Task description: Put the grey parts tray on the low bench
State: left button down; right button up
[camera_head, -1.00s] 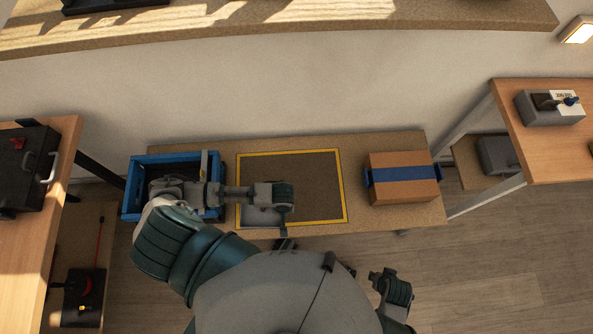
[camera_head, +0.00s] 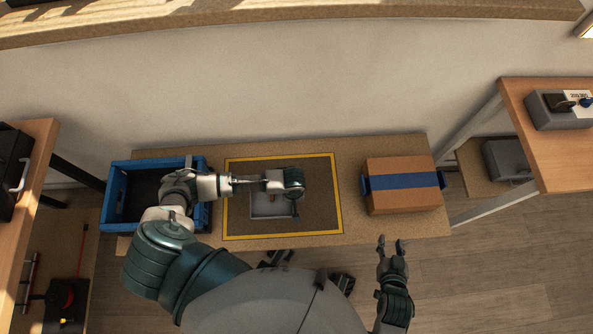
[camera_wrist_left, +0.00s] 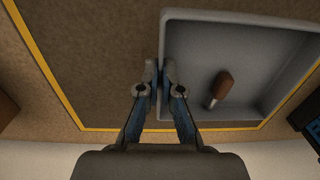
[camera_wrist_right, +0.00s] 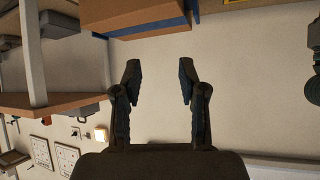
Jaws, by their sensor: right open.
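The grey parts tray (camera_head: 266,207) is inside the yellow-outlined dark area (camera_head: 236,222) on the low bench (camera_head: 400,229). In the left wrist view the tray (camera_wrist_left: 240,60) holds a small brown-handled item (camera_wrist_left: 220,88). My left gripper (camera_head: 295,205) is at the tray's right side in the head view. Its fingers (camera_wrist_left: 165,78) are closed around one wall in the left wrist view. I cannot tell whether the tray touches the bench. My right gripper (camera_head: 391,243) is open and empty in front of the bench; its spread fingers show in the right wrist view (camera_wrist_right: 159,75).
A blue crate (camera_head: 117,195) stands on the bench's left end, partly under my left arm. A brown box with a blue band (camera_head: 402,180) stands on the right. Taller tables flank the bench, the right one (camera_head: 570,160) bearing a grey switch box (camera_head: 560,110).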

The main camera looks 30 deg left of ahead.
pick_arm(q)
jog(key=shift+w+f, duration=0.1)
jog(key=shift+w, duration=0.45)
jog(key=shift+w+a+f, duration=0.1)
jog(key=f+b, duration=0.2)
jog(key=f, duration=0.1)
jog(key=shift+a+f, duration=0.2)
jog(key=shift+d+r, duration=0.1)
jog(key=shift+d, duration=0.15)
pick_arm(e)
jog(key=w+a+r+t+y, duration=0.1)
jog(key=w+a+r+t, duration=0.1)
jog(key=w+r+t, duration=0.2)
jog(key=shift+a+r+t, duration=0.15)
jog(key=shift+r+t, duration=0.15)
jog(key=shift+r, duration=0.45)
pick_arm(q)
jog(key=c, duration=1.3)
grip_release()
jog(key=shift+a, duration=0.2)
pick_arm(e)
jog(key=shift+w+a, duration=0.1)
jog(key=shift+a, duration=0.15)
